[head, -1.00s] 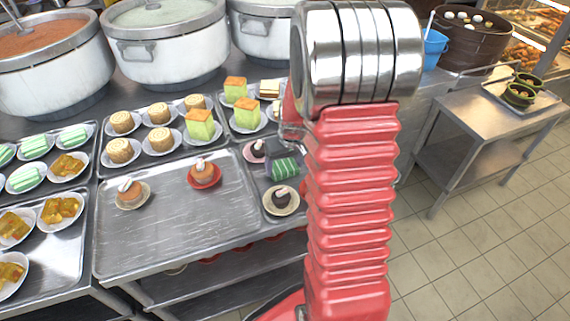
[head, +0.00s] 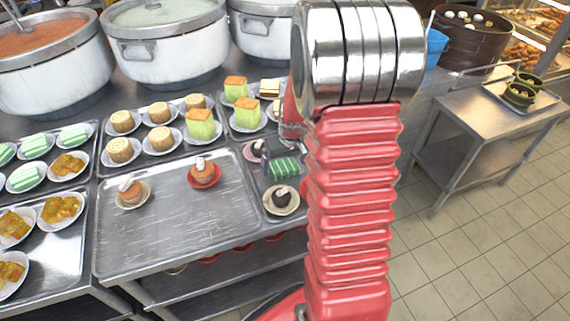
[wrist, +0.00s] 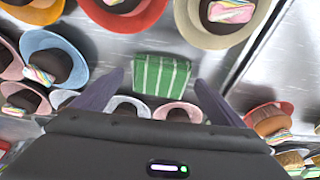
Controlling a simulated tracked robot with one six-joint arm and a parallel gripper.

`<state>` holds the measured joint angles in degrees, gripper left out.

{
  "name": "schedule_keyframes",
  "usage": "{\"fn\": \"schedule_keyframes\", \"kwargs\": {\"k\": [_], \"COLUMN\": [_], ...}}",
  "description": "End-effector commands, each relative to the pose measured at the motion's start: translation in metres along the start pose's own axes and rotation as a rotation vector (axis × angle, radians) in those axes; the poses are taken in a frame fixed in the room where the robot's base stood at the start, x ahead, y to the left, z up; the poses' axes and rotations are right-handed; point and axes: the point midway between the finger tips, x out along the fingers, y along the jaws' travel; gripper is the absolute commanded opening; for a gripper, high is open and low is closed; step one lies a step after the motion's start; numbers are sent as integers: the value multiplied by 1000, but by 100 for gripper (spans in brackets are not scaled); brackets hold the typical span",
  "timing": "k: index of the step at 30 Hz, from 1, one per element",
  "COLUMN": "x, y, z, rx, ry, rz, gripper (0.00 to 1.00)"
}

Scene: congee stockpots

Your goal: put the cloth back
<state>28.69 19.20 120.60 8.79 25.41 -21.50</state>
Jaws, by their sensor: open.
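The cloth (wrist: 160,75) is green with white stripes and lies folded on a metal tray among small plated cakes. In the head view the cloth (head: 284,168) is just left of my red arm, partly hidden by it. My gripper (wrist: 159,78) is open and empty in the wrist view, with one dark finger on each side of the cloth's near end. I cannot tell how high the fingers are above it. In the head view my gripper is mostly hidden behind my arm.
Plated cakes crowd around the cloth, including a dark cake on a cream plate (head: 281,200). The tray to the left (head: 170,235) has much bare room. Large pots (head: 165,45) stand behind. A steel side table (head: 470,120) stands at the right.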

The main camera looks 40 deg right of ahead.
Motion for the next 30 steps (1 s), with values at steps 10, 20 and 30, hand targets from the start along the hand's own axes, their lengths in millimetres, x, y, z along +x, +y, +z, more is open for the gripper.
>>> {"fn": "schedule_keyframes", "kwargs": {"k": [10,20,30], "x": [-39,-85,-116], "y": [0,0,0], "z": [-1,-1,0], "rx": [0,0,-1], "ry": [3,3,0], "rz": [1,1,0], "gripper": [92,92,92]}}
